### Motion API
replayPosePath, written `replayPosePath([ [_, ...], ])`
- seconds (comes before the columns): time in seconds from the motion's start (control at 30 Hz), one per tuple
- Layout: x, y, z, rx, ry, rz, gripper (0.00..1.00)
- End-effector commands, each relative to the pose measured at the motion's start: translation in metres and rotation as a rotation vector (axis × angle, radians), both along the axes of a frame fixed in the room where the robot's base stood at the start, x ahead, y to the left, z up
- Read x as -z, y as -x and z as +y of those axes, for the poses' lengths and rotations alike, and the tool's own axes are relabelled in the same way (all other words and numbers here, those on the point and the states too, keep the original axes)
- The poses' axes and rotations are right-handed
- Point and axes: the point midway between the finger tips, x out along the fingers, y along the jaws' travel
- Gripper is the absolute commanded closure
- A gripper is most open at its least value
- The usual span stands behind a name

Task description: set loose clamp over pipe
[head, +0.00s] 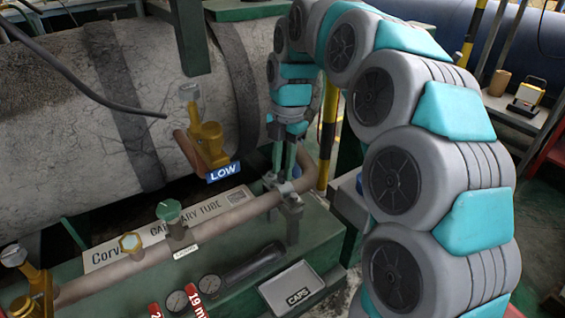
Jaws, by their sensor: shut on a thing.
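The pipe (228,222) is brown and runs from the lower left up to the right along the green bench. My gripper (283,176) points down over the right part of the pipe, its two thin fingers shut on a small grey metal piece, which looks like the loose clamp (284,187). The clamp is at the top of the pipe. Whether it touches or sits around the pipe cannot be told at this size. A grey metal support (292,216) stands just below, at the pipe. The far side of the clamp is hidden.
A CAPS tray (305,276) and gauges (177,302) are in front. A large cracked tank (70,85) is behind.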

Motion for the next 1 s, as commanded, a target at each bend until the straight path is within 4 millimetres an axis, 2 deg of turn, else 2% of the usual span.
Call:
replayPosePath([
  [0.47, 0.012, 0.000, 0.000, 0.000, 0.000, 0.001, 1.00],
  [0.5, 0.012, 0.000, 0.000, 0.000, 0.000, 0.001, 0.69],
  [0.8, 0.012, 0.000, 0.000, 0.000, 0.000, 0.001, 0.37],
  [1.0, 0.012, 0.000, 0.000, 0.000, 0.000, 0.001, 0.37],
])
